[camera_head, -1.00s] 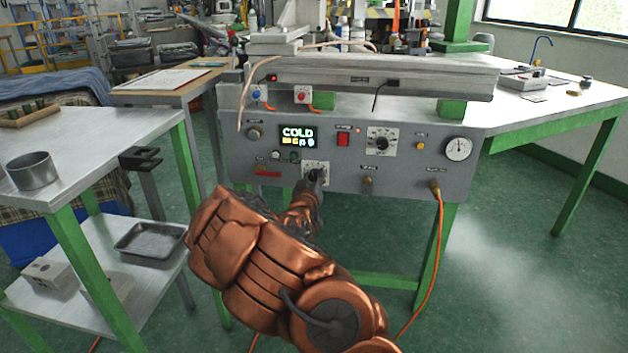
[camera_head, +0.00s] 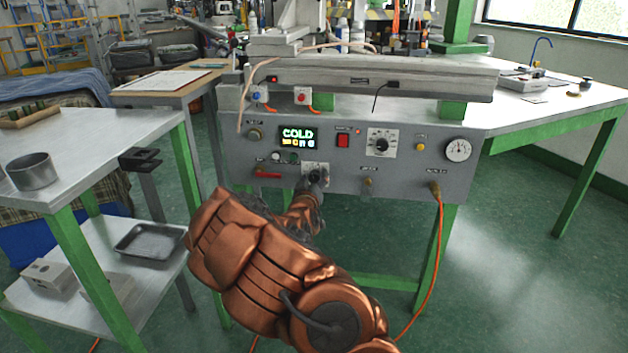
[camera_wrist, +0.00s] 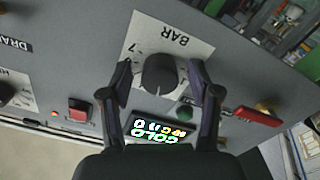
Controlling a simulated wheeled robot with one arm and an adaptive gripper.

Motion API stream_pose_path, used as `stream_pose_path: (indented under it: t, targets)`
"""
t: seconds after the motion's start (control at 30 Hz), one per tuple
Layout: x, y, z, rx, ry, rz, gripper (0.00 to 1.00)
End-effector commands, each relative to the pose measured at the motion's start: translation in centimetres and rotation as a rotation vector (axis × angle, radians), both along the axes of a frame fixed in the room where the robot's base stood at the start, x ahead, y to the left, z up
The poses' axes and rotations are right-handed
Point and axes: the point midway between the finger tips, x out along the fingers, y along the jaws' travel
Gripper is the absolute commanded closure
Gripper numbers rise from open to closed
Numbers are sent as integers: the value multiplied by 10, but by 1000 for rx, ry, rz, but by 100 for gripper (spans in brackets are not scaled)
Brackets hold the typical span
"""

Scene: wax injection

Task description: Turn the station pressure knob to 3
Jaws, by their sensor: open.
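The pressure knob (camera_wrist: 160,75) is a round black knob on a white plate marked BAR, with a 7 visible at its left in the wrist view. It also shows in the head view as a dark knob (camera_head: 315,175) low on the grey panel. My gripper (camera_wrist: 162,82) is open, one finger on each side of the knob, with small gaps showing. In the head view my gripper (camera_head: 314,187) is just in front of and below the knob. The pointer's exact reading is too small to tell.
The station panel (camera_head: 225,160) carries a lit COLD display (camera_head: 298,137), a red switch (camera_head: 343,140), another dial (camera_head: 382,142), a pressure gauge (camera_head: 458,150) and a red lever (camera_head: 268,174). An orange hose (camera_head: 439,250) hangs at the right. A side table (camera_head: 100,150) stands left.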

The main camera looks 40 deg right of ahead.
Motion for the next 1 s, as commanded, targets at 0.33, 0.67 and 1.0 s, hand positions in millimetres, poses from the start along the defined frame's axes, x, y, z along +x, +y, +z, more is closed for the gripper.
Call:
stream_pose_path:
  t: [0.33,0.67,1.0]
  targets:
    - [-3,5,0,0,0,0,38]
    - [-22,30,-1,2,3,0,38]
    - [-39,55,0,-1,1,0,38]
